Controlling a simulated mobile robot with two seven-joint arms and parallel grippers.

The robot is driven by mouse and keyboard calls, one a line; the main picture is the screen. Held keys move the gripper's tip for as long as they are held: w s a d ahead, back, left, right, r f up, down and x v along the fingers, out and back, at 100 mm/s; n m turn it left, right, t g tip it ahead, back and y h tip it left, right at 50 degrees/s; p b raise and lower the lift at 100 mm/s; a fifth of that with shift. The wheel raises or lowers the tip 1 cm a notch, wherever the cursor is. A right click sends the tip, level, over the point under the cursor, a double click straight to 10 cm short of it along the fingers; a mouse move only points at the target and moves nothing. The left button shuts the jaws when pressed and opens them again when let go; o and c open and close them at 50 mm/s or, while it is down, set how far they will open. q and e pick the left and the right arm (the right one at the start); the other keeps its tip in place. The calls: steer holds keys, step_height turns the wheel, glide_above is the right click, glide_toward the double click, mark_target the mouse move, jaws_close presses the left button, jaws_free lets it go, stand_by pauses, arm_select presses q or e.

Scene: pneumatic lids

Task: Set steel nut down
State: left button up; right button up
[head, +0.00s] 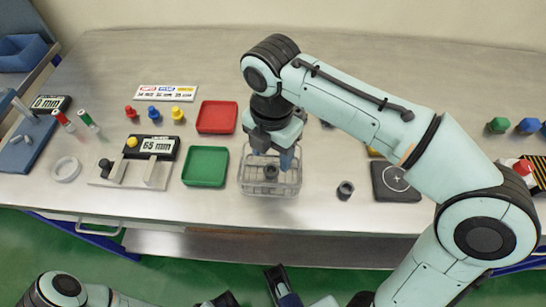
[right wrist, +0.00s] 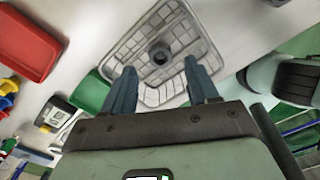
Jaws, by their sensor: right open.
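In the right wrist view the nut (right wrist: 160,53) is a dark round piece with a hole, on the gridded tray floor. My right gripper (head: 272,157) points down just above the nut. Its two blue-grey fingers (right wrist: 160,68) are apart, one on each side of the nut's line, with nothing held between them. My left gripper (head: 281,286) is partly visible at the bottom edge of the head view, cut off, and its jaw state is unclear.
A green tray (head: 206,167) and a red tray (head: 217,117) stand left of the clear tray. Another dark nut-like piece (head: 345,190) stands to its right, before a dark marked pad (head: 396,181). A gauge reading 65 mm (head: 153,147) stands farther left.

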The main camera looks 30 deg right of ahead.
mark_target(272, 168)
arm_select(q)
steer(key=shift+s+r+p, duration=0.3)
steer(key=shift+r+p, duration=0.25)
steer(key=shift+r, duration=0.05)
steer(key=shift+s+r+p, duration=0.25)
steer(key=shift+r+p, duration=0.3)
arm_select(e)
step_height(272, 168, up, 7)
steer(key=shift+r, duration=0.2)
